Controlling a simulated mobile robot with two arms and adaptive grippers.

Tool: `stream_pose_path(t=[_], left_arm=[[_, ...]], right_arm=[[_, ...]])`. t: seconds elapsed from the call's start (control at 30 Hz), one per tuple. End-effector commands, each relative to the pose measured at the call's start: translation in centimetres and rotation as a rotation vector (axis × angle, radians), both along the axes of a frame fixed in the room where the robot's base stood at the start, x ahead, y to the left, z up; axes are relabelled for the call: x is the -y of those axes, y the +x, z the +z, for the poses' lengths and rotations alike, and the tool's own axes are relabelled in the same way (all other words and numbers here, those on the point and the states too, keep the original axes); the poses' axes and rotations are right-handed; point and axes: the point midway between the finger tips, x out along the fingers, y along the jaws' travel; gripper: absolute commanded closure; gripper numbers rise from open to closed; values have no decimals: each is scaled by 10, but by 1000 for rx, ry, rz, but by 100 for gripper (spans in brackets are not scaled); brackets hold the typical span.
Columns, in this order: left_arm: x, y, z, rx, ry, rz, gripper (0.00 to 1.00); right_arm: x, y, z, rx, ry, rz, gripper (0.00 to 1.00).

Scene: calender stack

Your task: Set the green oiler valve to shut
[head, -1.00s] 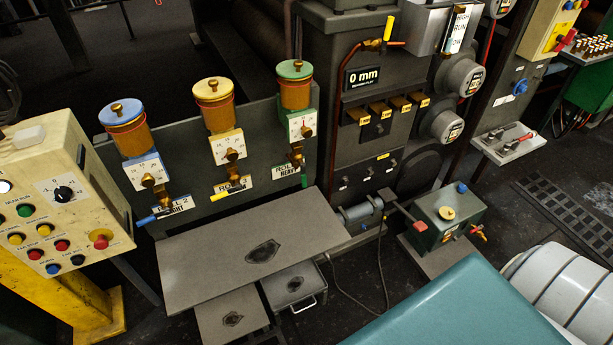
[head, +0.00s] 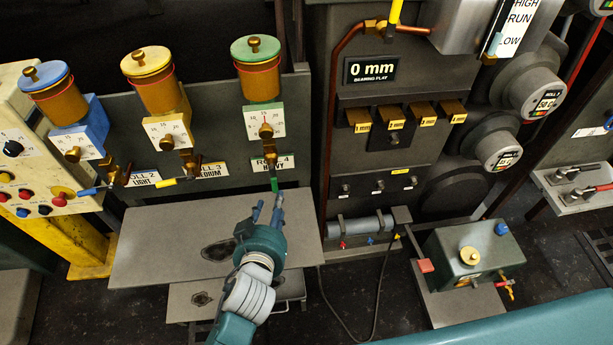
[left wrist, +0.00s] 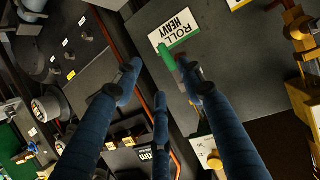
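The green oiler (head: 257,82) hangs on the grey panel as the right one of three, above the "ROLL 4 HEAVY" label (head: 272,163). Its brass valve (head: 266,148) has a green lever (head: 273,182) that points down. The lever also shows beside the label in the left wrist view (left wrist: 167,57). My left gripper (head: 267,210) is just below the lever, its blue fingers pointing up. In the left wrist view the fingers (left wrist: 158,76) are spread and empty, with one fingertip close to the lever's end; contact cannot be told. My right gripper is out of view.
The yellow oiler (head: 155,92) and blue oiler (head: 62,100) stand to the left, their levers pointing sideways. A grey plate (head: 150,255) lies below the panel, under my arm. The machine housing with the "0 mm" display (head: 372,69) rises to the right.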

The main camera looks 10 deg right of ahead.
Motion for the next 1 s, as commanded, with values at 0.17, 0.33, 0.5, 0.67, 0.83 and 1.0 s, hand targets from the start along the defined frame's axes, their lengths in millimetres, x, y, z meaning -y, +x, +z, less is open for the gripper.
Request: stream_pose_path(t=[0.17, 0.33, 0.5, 0.67, 0.83, 1.0], left_arm=[[2, 13, 4, 13, -5, 4, 60], [9, 41, -7, 14, -5, 3, 60], [14, 70, -21, 12, -4, 3, 60], [18, 89, -30, 11, -5, 4, 60], [20, 98, -34, 11, -6, 3, 60], [20, 98, -35, 11, -7, 3, 60]], right_arm=[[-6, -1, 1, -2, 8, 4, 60], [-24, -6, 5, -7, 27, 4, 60], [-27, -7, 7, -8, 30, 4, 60], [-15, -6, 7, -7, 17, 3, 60], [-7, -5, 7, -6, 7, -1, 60], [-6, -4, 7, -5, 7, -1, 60]])
